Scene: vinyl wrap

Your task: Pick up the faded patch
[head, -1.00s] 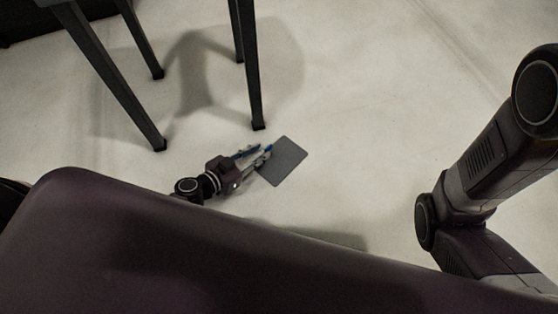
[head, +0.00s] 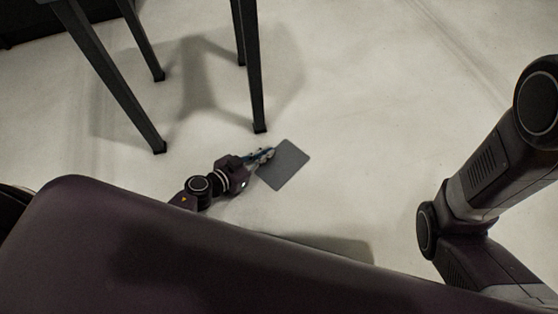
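The faded patch (head: 286,167) is a flat dark grey square with rounded corners, lying on the pale floor in the head view. My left gripper (head: 268,154) is low by the floor, its fingertips at the patch's upper left edge, overlapping or touching it. The fingers look nearly in line with each other from here, so whether they are apart or closed on the edge is unclear. My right arm shows at the right, but its gripper is out of view.
Dark furniture legs (head: 254,85) stand on the floor just above the patch, one ending close to my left gripper. A dark object (head: 25,22) is at the upper left. The floor right of the patch is clear.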

